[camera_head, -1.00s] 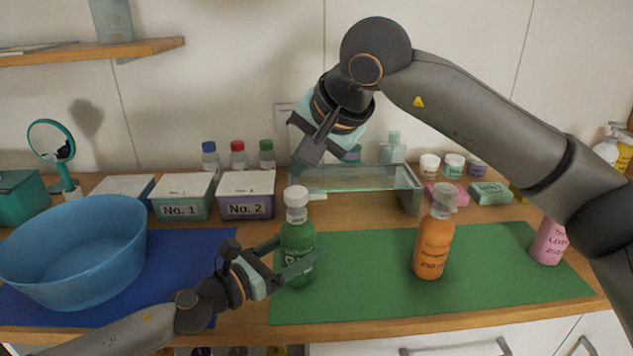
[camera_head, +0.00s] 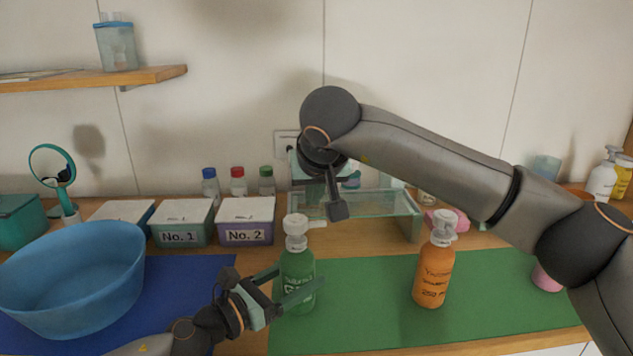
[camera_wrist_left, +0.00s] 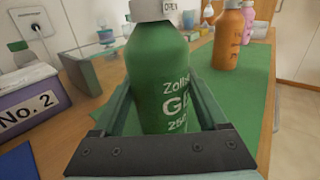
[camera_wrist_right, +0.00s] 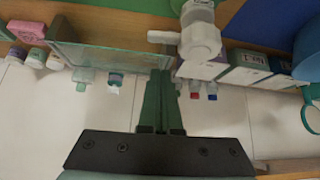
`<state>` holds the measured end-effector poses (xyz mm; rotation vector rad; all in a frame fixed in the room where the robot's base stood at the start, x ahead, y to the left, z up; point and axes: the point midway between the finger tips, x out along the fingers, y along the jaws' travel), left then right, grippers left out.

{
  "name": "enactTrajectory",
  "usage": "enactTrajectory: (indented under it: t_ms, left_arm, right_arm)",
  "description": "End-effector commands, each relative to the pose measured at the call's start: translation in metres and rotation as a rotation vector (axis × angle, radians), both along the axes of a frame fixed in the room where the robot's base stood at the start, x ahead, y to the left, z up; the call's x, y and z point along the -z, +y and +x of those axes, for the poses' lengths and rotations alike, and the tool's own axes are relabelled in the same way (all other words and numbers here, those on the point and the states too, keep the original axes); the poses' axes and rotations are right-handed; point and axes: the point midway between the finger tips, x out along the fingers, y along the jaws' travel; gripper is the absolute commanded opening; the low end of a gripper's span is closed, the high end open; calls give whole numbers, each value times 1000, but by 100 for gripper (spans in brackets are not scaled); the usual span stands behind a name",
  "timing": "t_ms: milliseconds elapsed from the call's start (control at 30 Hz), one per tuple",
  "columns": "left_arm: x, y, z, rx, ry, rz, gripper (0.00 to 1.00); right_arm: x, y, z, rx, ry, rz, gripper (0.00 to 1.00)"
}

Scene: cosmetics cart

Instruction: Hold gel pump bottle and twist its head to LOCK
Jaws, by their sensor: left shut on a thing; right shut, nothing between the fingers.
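The green gel pump bottle (camera_head: 297,283) stands upright near the left edge of the green mat (camera_head: 370,290). Its white pump head (camera_head: 295,226) also shows in the right wrist view (camera_wrist_right: 201,42). My left gripper (camera_head: 295,285) is shut around the bottle's body, with a finger on each side; the bottle (camera_wrist_left: 157,75) fills the left wrist view between the fingers. In that view part of the word OPEN shows on the white collar (camera_wrist_left: 150,8). My right gripper (camera_head: 338,208) is shut and empty, above and to the right of the pump head, apart from it.
An orange pump bottle (camera_head: 434,272) stands on the mat to the right. A glass rack (camera_head: 400,221) is behind the green bottle. Boxes No. 1 (camera_head: 180,237) and No. 2 (camera_head: 246,234) and a blue bowl (camera_head: 75,300) are at the left.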

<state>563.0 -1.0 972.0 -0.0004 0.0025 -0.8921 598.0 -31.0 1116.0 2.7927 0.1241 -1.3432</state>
Motion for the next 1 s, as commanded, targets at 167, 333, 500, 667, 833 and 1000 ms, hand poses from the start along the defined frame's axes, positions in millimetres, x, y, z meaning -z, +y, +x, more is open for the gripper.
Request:
enactTrajectory:
  t_ms: [167,333,500,667,833,1000]
  left_arm:
    - [0,0,0,0,0,0,0]
    - [0,0,0,0,0,0,0]
    - [0,0,0,0,0,0,0]
    - [0,0,0,0,0,0,0]
    - [0,0,0,-1,0,0,0]
    - [0,0,0,-1,0,0,0]
  right_arm:
    - [14,0,0,-4,-1,1,0]
    - [14,-1,-17,-2,0,1,0]
    - [14,-3,-27,0,0,1,0]
    - [14,-3,-29,1,-1,2,0]
    - [14,-3,-29,1,0,2,0]
    - [13,-3,-33,1,-1,1,0]
